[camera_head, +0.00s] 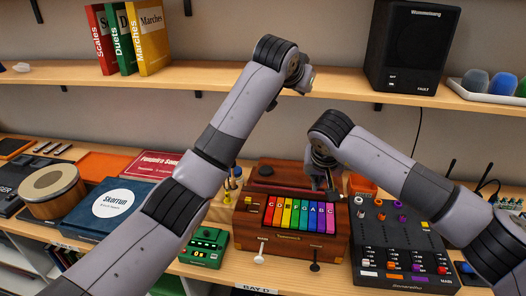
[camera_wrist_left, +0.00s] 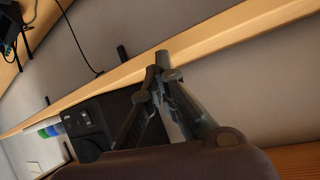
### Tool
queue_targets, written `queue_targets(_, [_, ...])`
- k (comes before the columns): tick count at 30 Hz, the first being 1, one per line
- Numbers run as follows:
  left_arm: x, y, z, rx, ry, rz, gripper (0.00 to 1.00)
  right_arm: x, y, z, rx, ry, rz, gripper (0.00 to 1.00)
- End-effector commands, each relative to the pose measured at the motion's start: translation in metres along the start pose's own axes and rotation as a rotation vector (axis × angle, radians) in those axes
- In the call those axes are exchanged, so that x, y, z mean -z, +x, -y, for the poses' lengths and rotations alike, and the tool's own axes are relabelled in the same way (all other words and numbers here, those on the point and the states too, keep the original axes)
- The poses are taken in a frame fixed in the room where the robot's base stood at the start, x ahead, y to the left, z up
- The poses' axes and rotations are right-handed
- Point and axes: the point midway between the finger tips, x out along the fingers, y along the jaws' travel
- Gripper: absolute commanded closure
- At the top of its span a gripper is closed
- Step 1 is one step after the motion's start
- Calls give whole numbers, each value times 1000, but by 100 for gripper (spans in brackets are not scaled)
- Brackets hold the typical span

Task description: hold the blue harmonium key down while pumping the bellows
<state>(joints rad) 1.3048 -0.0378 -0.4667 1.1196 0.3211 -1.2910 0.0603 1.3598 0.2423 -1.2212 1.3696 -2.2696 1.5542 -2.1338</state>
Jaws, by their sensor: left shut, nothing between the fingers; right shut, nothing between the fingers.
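The wooden harmonium (camera_head: 313,245) stands on the lower shelf with a row of lettered rainbow keys. Its blue key (camera_head: 311,218) is toward the right of the row; I cannot tell whether it is pressed. The dark raised part (camera_head: 283,177) behind the keys looks like the bellows. My right gripper (camera_head: 331,188) is shut and empty, pointing down at the back right end of the keys; contact is unclear.
The upper shelf (camera_head: 190,76) holds books (camera_head: 130,40) and a black speaker (camera_head: 412,48). Two knobs stick out at the harmonium's front.

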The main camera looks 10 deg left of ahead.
Motion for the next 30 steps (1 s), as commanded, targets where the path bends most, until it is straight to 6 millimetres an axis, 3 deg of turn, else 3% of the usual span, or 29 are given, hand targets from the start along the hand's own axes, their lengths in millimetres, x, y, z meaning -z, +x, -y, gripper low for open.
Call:
queue_targets(1, [-30,11,-7,-10,-36,90,100,0,0,0,0,0,0,100])
queue_targets(6, [-110,22,17,49,-189,312,100,0,0,0,0,0,0,100])
queue_targets(12, [-178,23,37,117,-331,492,100,0,0,0,0,0,0,100])
queue_targets(17, [-202,23,44,144,-379,553,100,0,0,0,0,0,0,100])
queue_targets(21, [-214,37,45,149,-387,564,100,0,0,0,0,0,0,100])
queue_targets(30, [-226,58,46,149,-385,558,100,0,0,0,0,0,0,100])
